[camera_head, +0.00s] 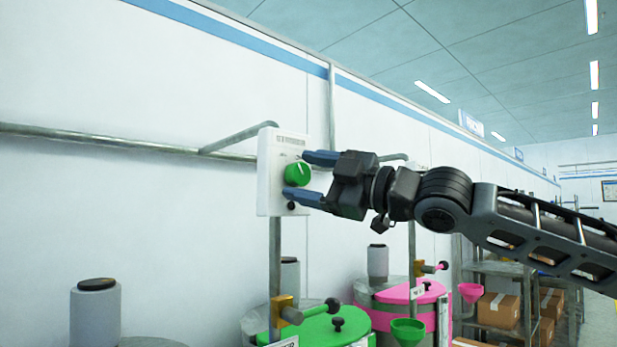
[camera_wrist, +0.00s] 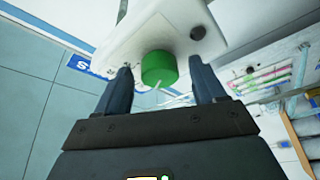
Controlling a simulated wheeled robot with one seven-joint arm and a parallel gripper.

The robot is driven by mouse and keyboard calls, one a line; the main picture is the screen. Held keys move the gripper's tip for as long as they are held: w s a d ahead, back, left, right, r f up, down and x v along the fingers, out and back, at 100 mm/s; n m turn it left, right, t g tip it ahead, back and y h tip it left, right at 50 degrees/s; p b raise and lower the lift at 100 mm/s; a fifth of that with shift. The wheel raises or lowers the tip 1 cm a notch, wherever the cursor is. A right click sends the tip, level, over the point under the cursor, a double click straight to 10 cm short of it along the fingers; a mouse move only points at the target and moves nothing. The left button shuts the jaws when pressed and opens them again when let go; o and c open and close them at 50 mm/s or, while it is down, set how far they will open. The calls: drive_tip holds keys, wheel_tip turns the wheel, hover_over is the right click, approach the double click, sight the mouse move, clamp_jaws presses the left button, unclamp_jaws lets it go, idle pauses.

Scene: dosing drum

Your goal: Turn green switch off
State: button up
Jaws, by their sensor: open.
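The green switch (camera_head: 298,174) is a round knob on a white control box (camera_head: 268,177) in the head view. A pale pointer mark shows on its face, tilted up and to the right. My gripper (camera_head: 305,176) is open, with one blue finger above the knob and one below it. In the wrist view the green knob (camera_wrist: 158,68) sits between the two fingers (camera_wrist: 163,82), with a gap visible on each side. I cannot tell whether either finger touches the box.
A small dark button (camera_wrist: 198,33) sits on the box near the knob. Below stand a drum with a green lid (camera_head: 318,328), a green funnel (camera_head: 408,331) and a pink-lidded drum (camera_head: 405,292). A pipe (camera_head: 130,142) runs along the wall. Shelves with boxes (camera_head: 498,308) stand at right.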

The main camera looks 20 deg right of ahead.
drive_tip(key=b+v, duration=0.1)
drive_tip(key=v, duration=0.6)
drive_tip(key=shift+s+d, duration=0.25)
drive_tip(key=shift+f, duration=0.1)
